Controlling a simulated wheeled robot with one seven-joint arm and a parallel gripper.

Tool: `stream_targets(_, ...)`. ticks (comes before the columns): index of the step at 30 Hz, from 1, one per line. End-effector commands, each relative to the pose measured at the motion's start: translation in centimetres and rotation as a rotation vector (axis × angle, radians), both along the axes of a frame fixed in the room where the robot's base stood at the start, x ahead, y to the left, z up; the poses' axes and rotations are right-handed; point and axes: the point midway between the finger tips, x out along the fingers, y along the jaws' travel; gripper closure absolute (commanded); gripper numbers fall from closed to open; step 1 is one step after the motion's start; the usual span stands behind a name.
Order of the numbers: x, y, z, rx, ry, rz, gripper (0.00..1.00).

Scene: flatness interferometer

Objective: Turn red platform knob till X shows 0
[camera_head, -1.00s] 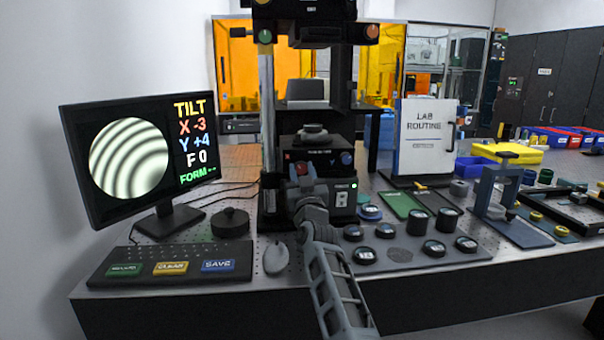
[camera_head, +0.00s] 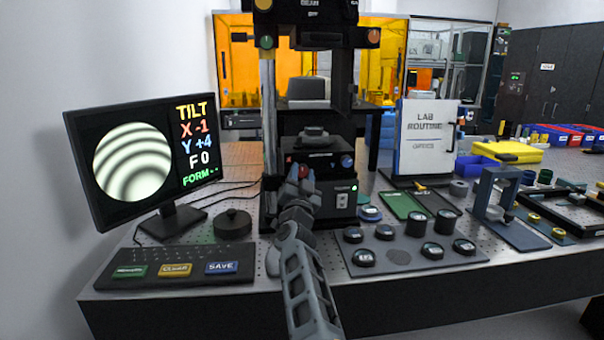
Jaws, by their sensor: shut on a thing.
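The red platform knob (camera_head: 303,171) is on the front left of the dark tilt platform (camera_head: 322,160) in the instrument. My gripper (camera_head: 299,178) is shut on the red knob; its fingers and wrist hide part of it. A blue knob (camera_head: 347,161) is on the platform's right side, clear of my gripper. The monitor (camera_head: 147,155) at left shows curved fringes and reads TILT, X -1, Y +4, F 0 and FORM with dashes.
A button panel (camera_head: 175,266) with green, yellow and blue buttons lies below the monitor, beside a round black disc (camera_head: 233,225). A mat (camera_head: 400,257) with several dark round pieces lies right of my arm. A LAB ROUTINE board (camera_head: 424,140) stands behind it.

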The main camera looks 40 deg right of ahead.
Motion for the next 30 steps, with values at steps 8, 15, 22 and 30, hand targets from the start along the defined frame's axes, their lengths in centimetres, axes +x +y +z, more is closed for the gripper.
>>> stream_targets(8,0.01,0.02,0.11,0.045,-0.033,0.0,0.93)
stream_targets(15,0.0,0.0,0.09,0.048,-0.035,-0.001,0.93)
stream_targets(22,0.0,0.0,0.09,0.047,-0.034,-0.001,0.53)
stream_targets(30,0.01,0.0,0.05,0.048,-0.034,0.0,0.37)
